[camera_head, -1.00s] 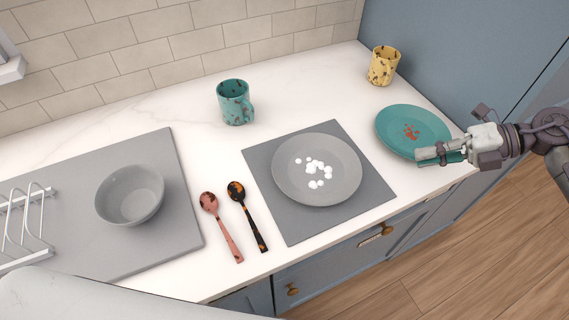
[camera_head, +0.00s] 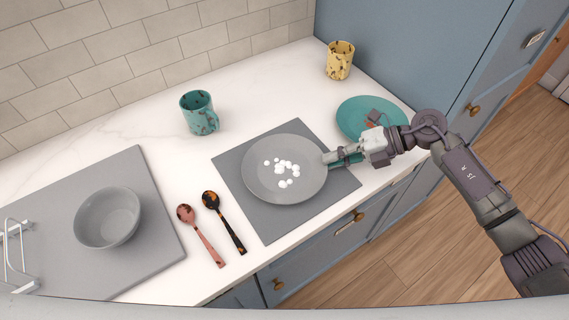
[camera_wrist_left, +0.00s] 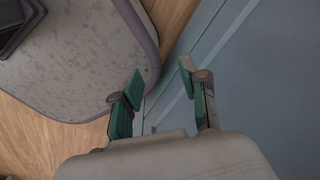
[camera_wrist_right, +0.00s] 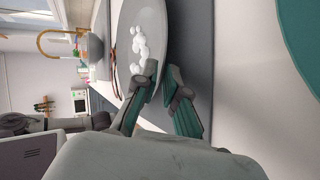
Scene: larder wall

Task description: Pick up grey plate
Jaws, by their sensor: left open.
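The grey plate (camera_head: 258,187) lies flat on a grey square mat (camera_head: 268,229), with several white bits (camera_head: 286,168) on it. My right gripper (camera_head: 337,157) is at the plate's right rim in the head view. In the right wrist view one fingertip of the right gripper (camera_wrist_right: 160,80) overlaps the plate (camera_wrist_right: 122,45) and the other is just beyond its rim. The finger gap is narrow, and whether they grip the rim cannot be told. My left gripper (camera_wrist_left: 162,73) is open and empty in the left wrist view, above floor and blue cabinet front.
A teal plate (camera_head: 352,112) lies right of the mat, partly behind my right gripper. A teal mug (camera_head: 199,115) and yellow mug (camera_head: 340,62) stand behind. Two spoons (camera_head: 205,240) and a grey bowl (camera_head: 105,220) on a grey board (camera_head: 150,250) are left.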

